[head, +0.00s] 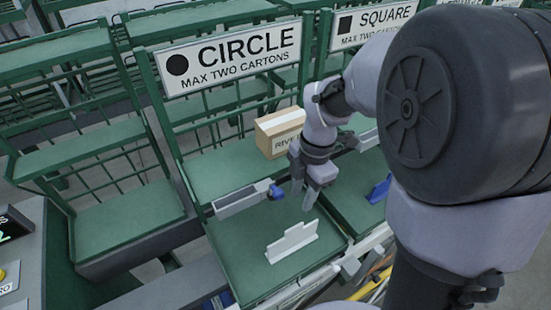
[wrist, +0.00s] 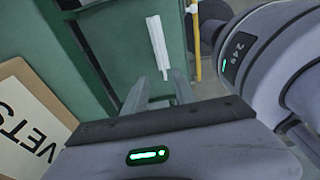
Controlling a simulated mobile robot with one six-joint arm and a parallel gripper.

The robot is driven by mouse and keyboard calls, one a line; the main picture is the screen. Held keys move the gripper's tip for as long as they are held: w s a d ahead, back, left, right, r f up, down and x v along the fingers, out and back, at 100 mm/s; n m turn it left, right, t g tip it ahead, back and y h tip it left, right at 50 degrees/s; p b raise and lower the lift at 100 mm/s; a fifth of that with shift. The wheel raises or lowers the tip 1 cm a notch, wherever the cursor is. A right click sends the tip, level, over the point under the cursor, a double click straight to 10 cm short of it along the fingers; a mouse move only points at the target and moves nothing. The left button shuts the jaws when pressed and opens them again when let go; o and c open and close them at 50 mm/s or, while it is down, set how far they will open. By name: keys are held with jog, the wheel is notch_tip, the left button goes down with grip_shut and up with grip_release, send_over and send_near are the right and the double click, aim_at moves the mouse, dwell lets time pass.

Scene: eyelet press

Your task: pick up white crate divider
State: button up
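The white crate divider (head: 291,242) stands on the green shelf surface (head: 250,262) below the CIRCLE sign in the head view. It is a thin white piece with a stepped top edge. In the wrist view the divider (wrist: 158,46) shows as a narrow white strip beyond the fingertips. My gripper (head: 304,196) is above and behind the divider, pointing down, apart from it. In the wrist view my gripper (wrist: 160,88) has its two fingers spread, with nothing between them.
A cardboard carton (head: 280,132) sits behind my gripper; it also shows in the wrist view (wrist: 30,120). A grey bar with a blue end (head: 247,198) lies left of my gripper. The CIRCLE sign (head: 230,60) hangs above. A yellow pole (wrist: 196,45) stands right of the divider.

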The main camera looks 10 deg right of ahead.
jog(key=b, duration=0.6)
send_near(293, 234)
jog(key=f, duration=0.5)
jog(key=shift+w+a+f, duration=0.15)
jog(key=shift+a, duration=0.25)
jog(key=f+b, duration=0.2)
jog(key=f, duration=0.3)
jog(key=shift+a+f+b, duration=0.2)
jog(key=shift+b, duration=0.2)
jog(key=shift+r, duration=0.15)
jog(key=shift+c, duration=0.6)
grip_shut()
